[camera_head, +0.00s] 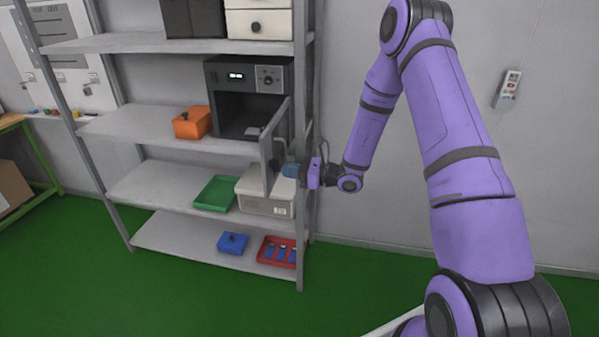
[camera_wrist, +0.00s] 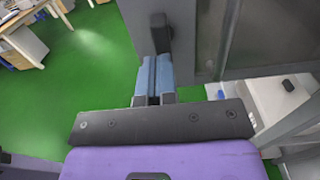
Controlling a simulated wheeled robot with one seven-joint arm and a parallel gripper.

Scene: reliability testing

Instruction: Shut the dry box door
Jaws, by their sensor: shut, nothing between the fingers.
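The dry box (camera_head: 217,73) is a dark cabinet with a lit display, on the middle shelf. Its interior shows, and its grey-framed door (camera_head: 267,158) stands open, swung out toward me from the right side. My gripper (camera_head: 288,170) is beside the door at its lower part, on the right in the head view, with its blue fingers shut and empty. In the wrist view the closed fingertips (camera_wrist: 154,60) are at the lower end of the black door handle (camera_wrist: 161,34). I cannot tell whether they touch it. The door panel (camera_wrist: 189,40) fills the upper right there.
The shelf upright (camera_head: 301,120) stands close by my gripper. An orange bin (camera_head: 191,123) sits left of the dry box. A light-coloured case (camera_head: 262,206) and a green tray (camera_head: 214,194) are on the shelf below. Open green floor lies in front.

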